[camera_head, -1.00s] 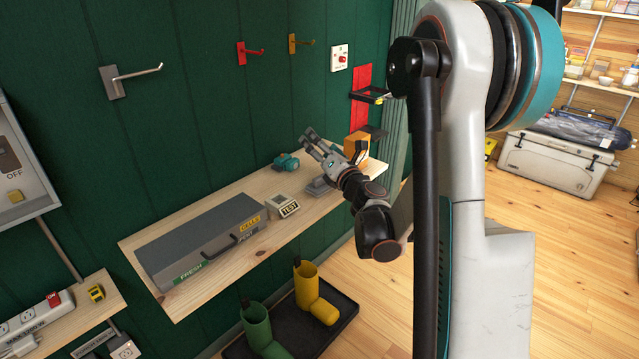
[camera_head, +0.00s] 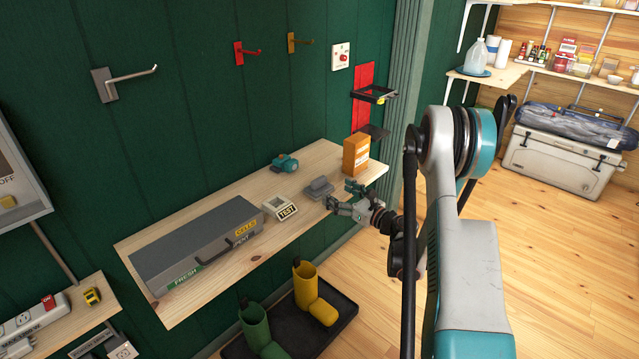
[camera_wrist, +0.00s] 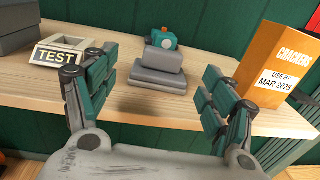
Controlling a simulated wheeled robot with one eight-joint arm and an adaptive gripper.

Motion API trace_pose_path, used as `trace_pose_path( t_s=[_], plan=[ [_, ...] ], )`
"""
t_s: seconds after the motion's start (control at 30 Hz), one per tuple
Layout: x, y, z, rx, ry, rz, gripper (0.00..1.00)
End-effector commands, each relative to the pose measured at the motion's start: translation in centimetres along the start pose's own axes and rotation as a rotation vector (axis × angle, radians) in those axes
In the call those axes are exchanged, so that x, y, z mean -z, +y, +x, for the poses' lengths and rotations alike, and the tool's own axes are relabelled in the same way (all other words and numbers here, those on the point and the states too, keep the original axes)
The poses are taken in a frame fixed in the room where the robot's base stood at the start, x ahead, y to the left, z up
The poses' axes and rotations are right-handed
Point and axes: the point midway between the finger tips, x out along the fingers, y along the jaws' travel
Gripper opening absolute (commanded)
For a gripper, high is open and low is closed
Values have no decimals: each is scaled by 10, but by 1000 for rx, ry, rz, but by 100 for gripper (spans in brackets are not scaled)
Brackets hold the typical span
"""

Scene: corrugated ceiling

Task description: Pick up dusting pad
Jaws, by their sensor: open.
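The dusting pad appears to be the grey stepped block (camera_head: 319,188) on the wooden wall shelf (camera_head: 215,275). In the wrist view the grey block (camera_wrist: 157,80) lies ahead, between and beyond my fingers, with a smaller upper part on a wider base. My gripper (camera_head: 345,198) is at the shelf's front edge, to the right of and nearer than the block. In the wrist view my gripper (camera_wrist: 150,92) is spread wide and empty. Nothing touches the block from my side.
An orange crackers box (camera_wrist: 270,65) stands close to the right finger. A TEST-labelled device (camera_head: 281,207) sits to the left, a teal object (camera_head: 286,162) behind. A long grey case (camera_head: 200,240) fills the shelf's left. Boots (camera_head: 312,292) stand on a tray below.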

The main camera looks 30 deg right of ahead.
Motion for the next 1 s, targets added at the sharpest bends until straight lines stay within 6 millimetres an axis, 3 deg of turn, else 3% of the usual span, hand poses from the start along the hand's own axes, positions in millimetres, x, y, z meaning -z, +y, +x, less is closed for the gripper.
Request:
trace_pose_path(
  t_s=[0.3,0.53,0.8,1.0],
  plan=[
    [1,0,46,-1,0,1,77],
    [2,-2,60,-1,-1,2,77],
    [2,-8,96,-1,-1,2,77],
    [0,-8,103,0,-1,2,77]
  ],
)
